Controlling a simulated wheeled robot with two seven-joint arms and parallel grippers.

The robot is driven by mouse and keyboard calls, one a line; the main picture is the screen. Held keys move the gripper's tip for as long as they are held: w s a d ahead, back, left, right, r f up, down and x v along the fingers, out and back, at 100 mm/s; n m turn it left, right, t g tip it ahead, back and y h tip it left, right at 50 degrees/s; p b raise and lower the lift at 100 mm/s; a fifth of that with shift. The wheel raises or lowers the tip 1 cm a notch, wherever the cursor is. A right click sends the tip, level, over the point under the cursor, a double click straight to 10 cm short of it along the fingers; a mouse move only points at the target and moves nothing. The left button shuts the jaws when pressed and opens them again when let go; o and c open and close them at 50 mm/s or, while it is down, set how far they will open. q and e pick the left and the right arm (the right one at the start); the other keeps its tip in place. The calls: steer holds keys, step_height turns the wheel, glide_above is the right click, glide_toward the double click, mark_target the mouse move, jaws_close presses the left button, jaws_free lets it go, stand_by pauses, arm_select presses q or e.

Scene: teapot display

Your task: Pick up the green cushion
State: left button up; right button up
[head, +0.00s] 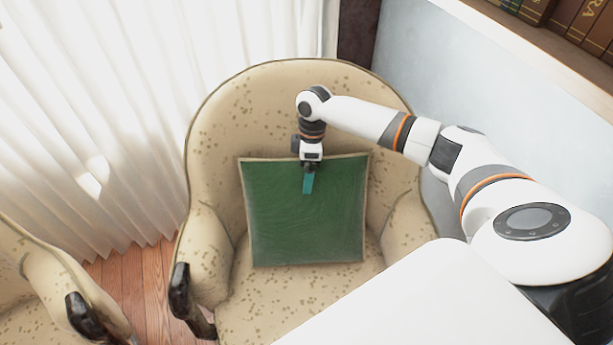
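The green cushion (300,225) leans upright against the backrest of a beige spotted armchair (250,105), its lower edge on the seat. My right gripper (308,182) comes from above at the middle of the cushion's top edge. One teal finger shows in front of the cushion's face. The other finger is not visible, so I cannot tell whether the gripper is open or shut on the cushion. My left gripper is not in view.
A second beige armchair (30,290) stands at the lower left, with wooden floor (135,285) between the chairs. A white curtain (100,100) hangs behind on the left. A shelf with books (580,25) is at the top right. The chair's armrests flank the cushion.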

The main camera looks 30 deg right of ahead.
steer(key=shift+a+f, duration=0.1)
steer(key=shift+f, duration=0.45)
steer(key=c, duration=1.4)
steer(key=shift+r, duration=0.15)
